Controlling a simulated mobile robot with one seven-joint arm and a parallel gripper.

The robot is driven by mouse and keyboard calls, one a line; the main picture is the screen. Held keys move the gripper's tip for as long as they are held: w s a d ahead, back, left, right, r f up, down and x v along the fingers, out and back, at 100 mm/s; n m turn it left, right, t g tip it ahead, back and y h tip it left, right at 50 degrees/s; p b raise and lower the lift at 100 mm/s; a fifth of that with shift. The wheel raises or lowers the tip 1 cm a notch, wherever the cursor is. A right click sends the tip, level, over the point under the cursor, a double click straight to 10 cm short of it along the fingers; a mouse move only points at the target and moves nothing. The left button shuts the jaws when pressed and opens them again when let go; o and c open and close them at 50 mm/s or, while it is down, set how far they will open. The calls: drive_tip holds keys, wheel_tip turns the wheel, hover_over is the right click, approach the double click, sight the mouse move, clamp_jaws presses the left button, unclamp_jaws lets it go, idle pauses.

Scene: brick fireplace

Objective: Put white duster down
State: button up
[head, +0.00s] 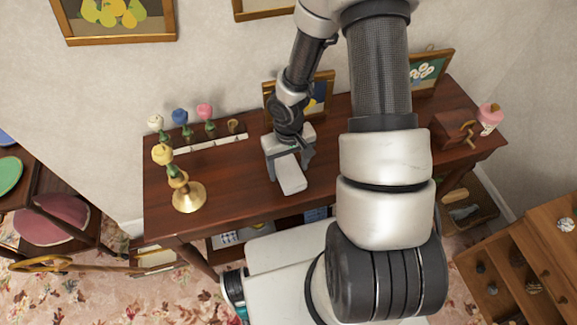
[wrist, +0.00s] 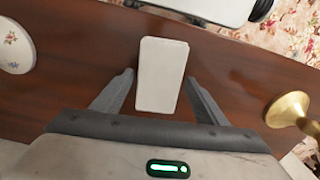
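The white duster (wrist: 162,75) is a plain white block with rounded corners. I cannot tell whether the duster's underside touches the tabletop.
A brass candlestick (head: 188,195) with a yellow flower stands left of my gripper. Bare tabletop lies around the duster.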

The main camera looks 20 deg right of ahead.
idle(0.3)
drive_tip(key=shift+f, duration=0.2)
wheel_tip(320, 180, up, 18)
drive_tip(key=p, duration=0.2)
drive_tip(key=shift+a+f+p, duration=0.25)
drive_tip(key=shift+a+p, duration=0.15)
drive_tip(key=shift+a, duration=0.05)
wheel_tip(320, 180, up, 11)
drive_tip(key=t+h, duration=0.1)
drive_tip(key=t, duration=0.1)
hover_over(286, 170)
drive_tip(key=d, duration=0.2)
drive_tip(key=s+a+r+m+t+y, duration=0.1)
drive_tip(key=s+r+t, duration=0.2)
drive_tip(key=s+r, duration=0.9)
drive_tip(key=shift+a+r+t, duration=0.15)
drive_tip(key=shift+r+t, duration=0.15)
drive_tip(key=shift+r, duration=0.25)
drive_tip(key=shift+o, duration=0.5)
drive_tip(key=shift+s, duration=0.1)
